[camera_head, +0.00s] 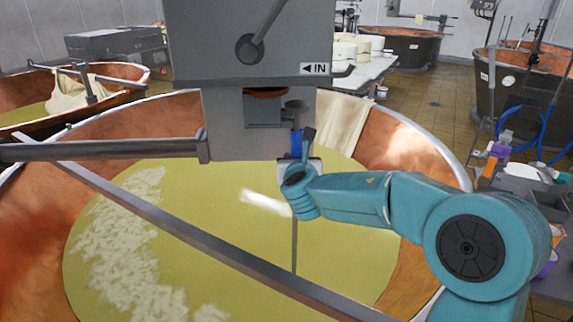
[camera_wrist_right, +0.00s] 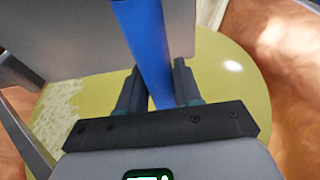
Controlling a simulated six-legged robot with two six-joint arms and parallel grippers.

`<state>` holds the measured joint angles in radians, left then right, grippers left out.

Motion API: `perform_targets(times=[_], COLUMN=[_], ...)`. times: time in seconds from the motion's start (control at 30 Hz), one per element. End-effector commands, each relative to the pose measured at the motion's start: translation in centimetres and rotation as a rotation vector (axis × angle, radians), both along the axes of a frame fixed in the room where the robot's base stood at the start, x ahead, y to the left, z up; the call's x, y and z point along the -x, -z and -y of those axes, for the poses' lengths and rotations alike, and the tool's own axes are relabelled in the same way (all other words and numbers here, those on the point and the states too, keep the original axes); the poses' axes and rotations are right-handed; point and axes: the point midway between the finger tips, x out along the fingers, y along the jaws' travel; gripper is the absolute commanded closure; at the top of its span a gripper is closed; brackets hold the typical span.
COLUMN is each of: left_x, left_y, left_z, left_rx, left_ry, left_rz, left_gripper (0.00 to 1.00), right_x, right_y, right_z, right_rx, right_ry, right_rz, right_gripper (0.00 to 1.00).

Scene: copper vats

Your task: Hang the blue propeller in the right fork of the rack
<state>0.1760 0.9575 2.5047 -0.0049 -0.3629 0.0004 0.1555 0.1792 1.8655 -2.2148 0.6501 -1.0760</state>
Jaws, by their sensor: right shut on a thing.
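My right gripper (camera_head: 298,155) is shut on a blue bar-shaped part (camera_head: 297,141), taken to be the blue propeller. In the right wrist view the blue part (camera_wrist_right: 147,45) runs from the top edge down between the two dark fingers of my right gripper (camera_wrist_right: 157,82). Its ends are hidden. It is held above the copper vat (camera_head: 410,150), close under the grey housing (camera_head: 238,45) marked IN. A thin dark rod (camera_head: 294,245) shows below the gripper; I cannot tell what it belongs to. I cannot make out the rack's right fork. My left gripper is out of view.
A grey bar (camera_head: 100,149) crosses from the left, and a long beam (camera_head: 190,228) runs diagonally over the vat's yellow liquid. A pale cloth (camera_head: 342,122) hangs at the vat's back. More vats stand behind. Blue hoses (camera_head: 545,128) hang at the right above cluttered items.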

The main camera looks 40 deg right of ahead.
Motion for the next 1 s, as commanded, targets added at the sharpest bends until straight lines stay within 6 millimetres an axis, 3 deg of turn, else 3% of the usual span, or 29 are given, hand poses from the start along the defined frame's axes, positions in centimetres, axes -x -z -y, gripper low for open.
perform_targets(times=[0.43,1.0], left_x=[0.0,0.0], left_y=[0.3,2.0], left_z=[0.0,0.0], left_rx=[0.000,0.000], left_ry=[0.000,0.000], left_rz=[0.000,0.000], left_gripper=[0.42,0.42], right_x=[0.4,3.3], right_y=[-0.2,-0.6], right_z=[0.6,4.7], right_rx=[0.002,0.003], right_ry=[0.002,0.003], right_rz=[0.004,0.006], right_gripper=[1.00,1.00])
